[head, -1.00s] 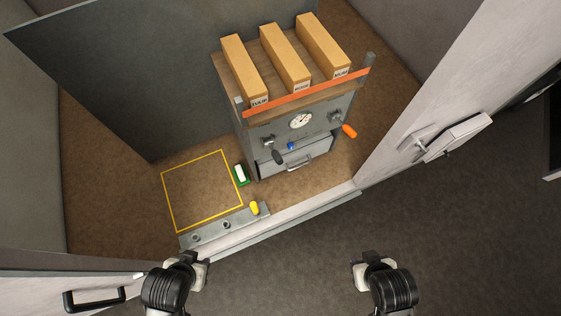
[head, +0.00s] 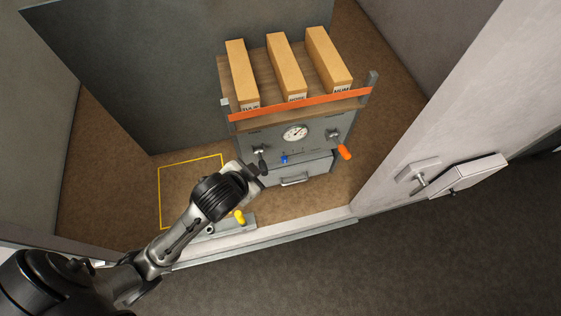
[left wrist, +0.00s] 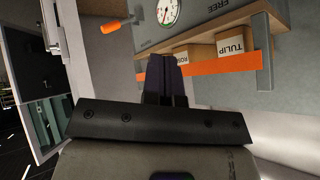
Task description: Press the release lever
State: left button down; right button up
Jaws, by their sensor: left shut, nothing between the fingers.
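Which one is the release lever I cannot tell. My left gripper (head: 255,174) is shut and empty, close beside the black lever; contact cannot be told. In the left wrist view its dark fingers (left wrist: 167,78) are together in front of the cabinet face, and the orange handle (left wrist: 117,24) shows at upper left. The black lever cannot be made out there. My right gripper is out of view.
A round gauge (head: 295,133) sits above the levers. Long boxes (head: 287,68) stand on the shelf behind an orange bar (head: 300,103). A drawer (head: 296,176) is below. A yellow knob (head: 239,217) and a yellow floor outline (head: 160,195) lie left. A low sill (head: 300,226) crosses in front.

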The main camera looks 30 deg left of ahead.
pick_arm(q)
jog(key=w+r+m+t+y+b, duration=0.1)
jog(key=w+r+m+t+b, duration=0.25)
jog(key=w+r+t, duration=0.55)
jog(key=w+r+m+t+b, duration=0.3)
jog(key=w+r+m, duration=0.15)
jog(key=r, duration=0.85)
jog(key=s+d+r+m+g+h+b, duration=0.1)
jog(key=d+r+m+h, duration=0.25)
jog(key=m+h, duration=0.75)
jog(key=s+d+r+m+g+h+b, duration=0.1)
jog(key=d+r+m+h, duration=0.25)
jog(key=m+h, duration=0.7)
notch_tip(320, 180, down, 16)
jog(key=d+m+g+y+b, duration=0.15)
jog(key=m+g+y, duration=0.45)
jog(key=m+g, duration=1.2)
jog(key=s+a+f+m+y, duration=0.2)
jog(key=a+f+m+y, duration=0.9)
jog(key=a+y, duration=0.3)
jog(key=shift+s+a+f, duration=0.35)
jog(key=shift+a+f, duration=0.45)
jog(key=shift+f, duration=0.1)
jog(key=shift+f, duration=0.1)
